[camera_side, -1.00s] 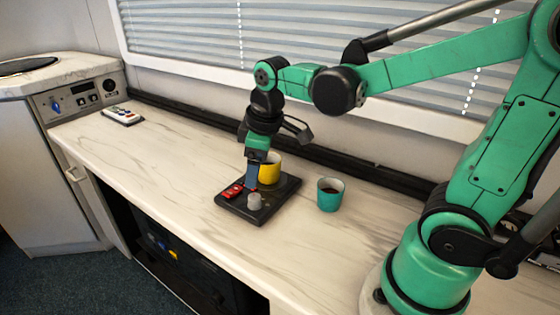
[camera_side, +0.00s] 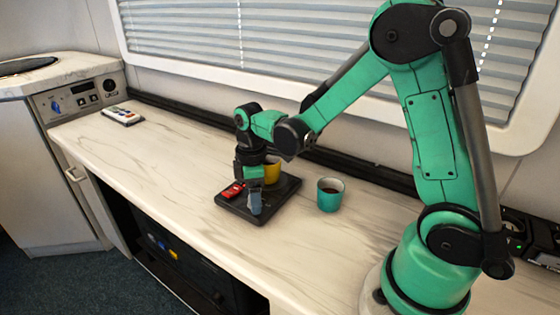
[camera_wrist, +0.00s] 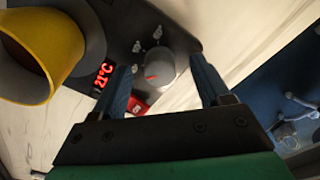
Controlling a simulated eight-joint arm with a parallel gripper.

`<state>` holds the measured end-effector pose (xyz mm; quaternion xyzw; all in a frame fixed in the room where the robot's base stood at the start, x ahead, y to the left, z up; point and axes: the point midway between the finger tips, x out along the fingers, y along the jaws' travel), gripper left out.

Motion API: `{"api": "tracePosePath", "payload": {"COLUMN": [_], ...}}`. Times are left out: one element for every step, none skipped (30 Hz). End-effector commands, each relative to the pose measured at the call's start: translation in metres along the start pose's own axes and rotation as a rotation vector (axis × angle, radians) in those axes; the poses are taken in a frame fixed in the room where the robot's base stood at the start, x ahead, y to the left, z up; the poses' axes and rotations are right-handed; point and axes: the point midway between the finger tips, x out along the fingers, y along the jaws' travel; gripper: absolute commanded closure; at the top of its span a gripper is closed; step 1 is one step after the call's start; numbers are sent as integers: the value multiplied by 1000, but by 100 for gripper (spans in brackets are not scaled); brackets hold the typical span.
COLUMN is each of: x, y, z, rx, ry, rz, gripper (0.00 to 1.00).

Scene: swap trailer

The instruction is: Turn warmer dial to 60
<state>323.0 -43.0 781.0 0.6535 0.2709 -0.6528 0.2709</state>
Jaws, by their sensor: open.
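The warmer (camera_side: 285,193) is a flat black plate on the counter, with a yellow mug (camera_side: 272,172) on its rear part. In the wrist view its grey dial (camera_wrist: 156,66) has a red pointer mark, and small icons sit beside it. The display (camera_wrist: 103,76) reads 21°C in red. A red switch (camera_wrist: 138,106) is partly hidden by a finger. My gripper (camera_side: 255,205) is low over the warmer's front corner and hides the dial in the side view. In the wrist view my gripper (camera_wrist: 161,68) is open, with the dial between its fingertips; contact cannot be told.
A teal cup (camera_side: 330,196) with dark liquid stands right of the warmer. The counter between remote and warmer is clear. The counter's front edge is close to the warmer.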

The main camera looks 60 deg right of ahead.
Motion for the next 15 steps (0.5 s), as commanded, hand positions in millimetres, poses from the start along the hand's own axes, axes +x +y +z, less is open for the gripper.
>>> {"api": "tracePosePath", "payload": {"x": [1,1,1,1,1,1,1,1,1,1,1,1,1,0,0], "y": [0,0,0,0,0,0,0,0,0,0,0,0,0,0,0], "z": [0,0,0,0,0,0,0,0,0,0,0,0,0,0,0], "rx": [0,0,0,0,0,0,0,0,0,1,1,1,1,1,1], "ry": [0,0,0,0,0,0,0,0,0,0,0,0,0,0,0], "rz": [0,0,0,0,0,0,0,0,0,0,0,0,0,0,0], "gripper": [30,30,30,30,30,30,33,42,53,62,70,81,90,98,100]}}
